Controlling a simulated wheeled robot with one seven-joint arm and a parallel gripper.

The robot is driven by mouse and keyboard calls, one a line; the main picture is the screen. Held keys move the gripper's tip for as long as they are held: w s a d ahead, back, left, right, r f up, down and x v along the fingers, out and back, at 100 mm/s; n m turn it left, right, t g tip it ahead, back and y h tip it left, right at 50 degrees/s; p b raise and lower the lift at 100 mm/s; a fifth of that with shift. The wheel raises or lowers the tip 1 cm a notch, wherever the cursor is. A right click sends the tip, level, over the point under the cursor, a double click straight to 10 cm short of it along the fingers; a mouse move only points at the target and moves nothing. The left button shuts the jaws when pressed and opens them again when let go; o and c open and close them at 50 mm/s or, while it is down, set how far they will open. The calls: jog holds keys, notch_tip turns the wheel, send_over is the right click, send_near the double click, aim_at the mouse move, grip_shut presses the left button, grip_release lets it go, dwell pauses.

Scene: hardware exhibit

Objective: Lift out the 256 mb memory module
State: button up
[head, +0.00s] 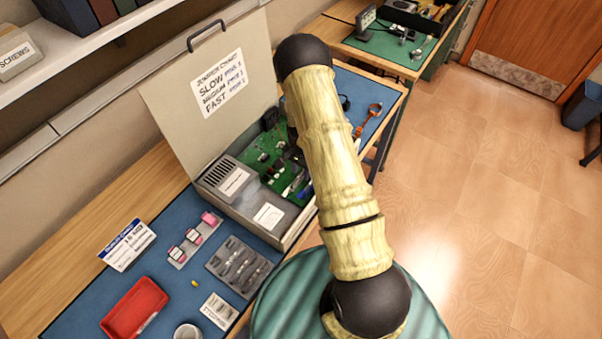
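An open grey computer case (290,238) stands on the blue mat, with its lid (180,100) raised at the back. A green circuit board (262,158) lies inside it. Small slim parts (291,188) sit on the board near my arm. They are too small to read, so I cannot tell which one is the 256 mb memory module. My arm rises in front of the case and hides its right side. My gripper is not visible, and its opening and contact with the case cannot be seen.
A shelf (85,38) overhangs at upper left.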

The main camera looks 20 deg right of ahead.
aim_at(301, 173)
jog(key=shift+f, duration=0.3)
grip_shut()
dwell(0.3)
notch_tip(301, 173, up, 10)
jog(key=b, duration=0.2)
jog(key=shift+b, duration=0.3)
dwell(0.6)
